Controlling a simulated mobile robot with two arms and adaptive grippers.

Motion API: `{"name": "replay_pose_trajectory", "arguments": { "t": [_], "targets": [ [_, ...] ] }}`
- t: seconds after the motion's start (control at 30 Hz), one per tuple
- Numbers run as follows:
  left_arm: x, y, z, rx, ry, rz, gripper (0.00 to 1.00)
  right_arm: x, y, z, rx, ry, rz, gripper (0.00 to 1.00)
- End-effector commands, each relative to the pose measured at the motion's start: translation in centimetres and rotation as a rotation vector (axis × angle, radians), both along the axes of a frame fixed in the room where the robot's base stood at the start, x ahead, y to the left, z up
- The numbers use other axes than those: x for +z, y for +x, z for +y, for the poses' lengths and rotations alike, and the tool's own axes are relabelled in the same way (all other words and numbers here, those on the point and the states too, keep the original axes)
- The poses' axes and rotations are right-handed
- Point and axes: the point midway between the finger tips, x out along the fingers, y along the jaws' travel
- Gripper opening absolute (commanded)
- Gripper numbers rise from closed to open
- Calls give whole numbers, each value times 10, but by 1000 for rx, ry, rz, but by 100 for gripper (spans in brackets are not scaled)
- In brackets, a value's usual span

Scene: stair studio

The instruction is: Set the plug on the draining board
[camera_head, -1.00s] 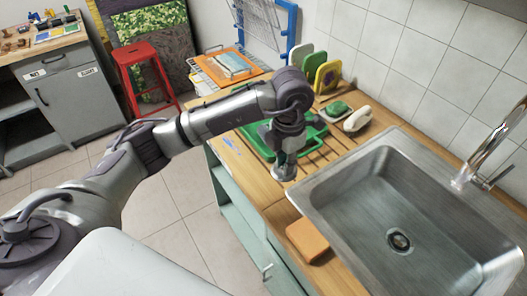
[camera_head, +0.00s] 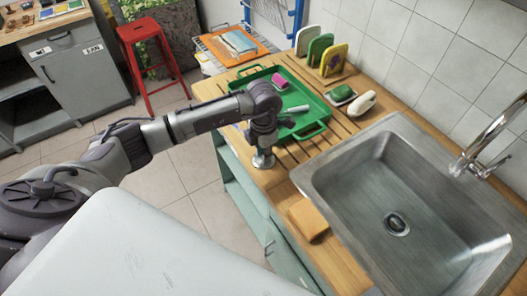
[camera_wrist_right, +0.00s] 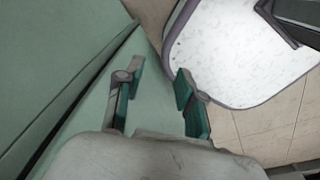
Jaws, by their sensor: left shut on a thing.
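My left gripper (camera_head: 262,147) points down over the front edge of the wooden counter, left of the sink. It is shut on the plug (camera_head: 263,161), a shiny silver disc that shows below the fingers. I cannot tell whether the disc touches the wood. The draining board (camera_head: 338,128) is the grooved wood between the sink and the green tray. My right gripper (camera_wrist_right: 160,95) is open and empty in the right wrist view, by a pale green surface.
The steel sink (camera_head: 345,190) with its drain (camera_head: 396,224) lies to the right. A green tray (camera_head: 312,131) holds a pink block and a grey item. An orange sponge (camera_head: 308,220) lies in front. A soap dish (camera_head: 341,95) and a white object (camera_head: 361,103) stand behind.

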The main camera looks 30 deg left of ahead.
Motion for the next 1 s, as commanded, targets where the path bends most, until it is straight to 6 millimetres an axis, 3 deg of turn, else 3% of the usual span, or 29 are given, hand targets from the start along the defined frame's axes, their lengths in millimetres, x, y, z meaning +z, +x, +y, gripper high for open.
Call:
{"name": "replay_pose_trajectory", "arguments": {
  "t": [0.17, 0.2, 0.33, 0.73, 1.0],
  "targets": [
    [-5, 0, 0, 0, 0, 0, 0, -5, 1, 0, 0, 0, -1, 38],
    [-3, 0, 0, 0, 0, 0, 26, -3, 1, 0, -1, 0, -1, 38],
    [-3, 0, 0, 1, 0, 0, 44, -3, 1, 0, -1, 1, -2, 38],
    [5, 1, 0, 1, 0, -2, 44, -3, 1, 2, -1, 2, -2, 38],
    [57, 2, 0, 0, 0, -7, 44, -21, 1, 5, 0, 6, -2, 38]
  ]
}}
